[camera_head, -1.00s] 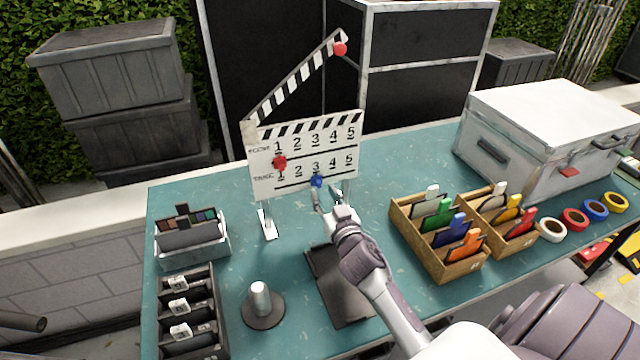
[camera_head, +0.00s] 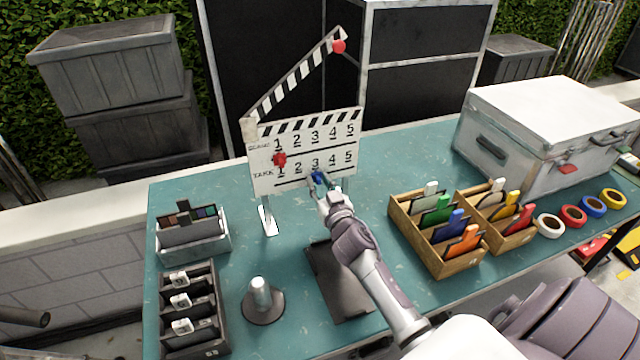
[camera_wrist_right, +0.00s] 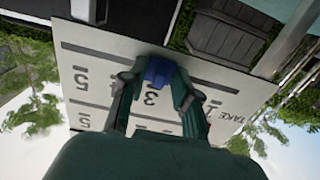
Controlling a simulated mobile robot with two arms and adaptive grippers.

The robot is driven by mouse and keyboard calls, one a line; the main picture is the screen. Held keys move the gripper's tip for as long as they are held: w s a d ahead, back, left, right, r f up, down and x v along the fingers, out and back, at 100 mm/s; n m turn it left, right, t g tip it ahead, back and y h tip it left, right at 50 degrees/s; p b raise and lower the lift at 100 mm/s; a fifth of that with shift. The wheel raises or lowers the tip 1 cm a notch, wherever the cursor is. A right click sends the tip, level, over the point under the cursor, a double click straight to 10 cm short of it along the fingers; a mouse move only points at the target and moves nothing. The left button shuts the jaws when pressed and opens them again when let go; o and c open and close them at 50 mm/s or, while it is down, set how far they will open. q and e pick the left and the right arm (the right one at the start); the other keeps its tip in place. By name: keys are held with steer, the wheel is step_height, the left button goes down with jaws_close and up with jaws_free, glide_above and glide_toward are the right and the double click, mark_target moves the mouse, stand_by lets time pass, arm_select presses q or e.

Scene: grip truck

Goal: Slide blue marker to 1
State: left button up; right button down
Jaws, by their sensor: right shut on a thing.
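The white clapperboard (camera_head: 262,184) stands on the teal table with two rows of numbers 1 to 5. The blue marker (camera_head: 319,177) is on the lower TAKE row, just below the 3. The red marker (camera_head: 279,159) is at the 1 of the upper SCENE row. My right gripper (camera_head: 318,179) is at the board with its fingers on both sides of the blue marker, shut on it. In the right wrist view, the blue marker (camera_wrist_right: 160,71) sits between the fingertips and partly covers the row by the 3. My left gripper is not in view.
A wooden divider box (camera_head: 398,222) with coloured cards stands right of my arm. A metal case (camera_head: 550,105) and tape rolls are further right. A grey stand (camera_head: 262,295), a black rack (camera_head: 216,310) and a palette box (camera_head: 194,245) are at the left.

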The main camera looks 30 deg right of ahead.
mark_target(280, 185)
steer(key=a+b, duration=0.1)
steer(key=a, duration=0.2)
steer(key=w+a+b, duration=0.1)
steer(key=a, duration=0.2)
steer(key=w+a, duration=0.1)
steer(key=a, duration=0.2)
steer(key=shift+w+a+b, duration=0.1)
steer(key=shift+a+b, duration=0.05)
steer(key=shift+b, duration=0.25)
steer(key=c, duration=1.2)
jaws_free()
steer(key=v, duration=1.2)
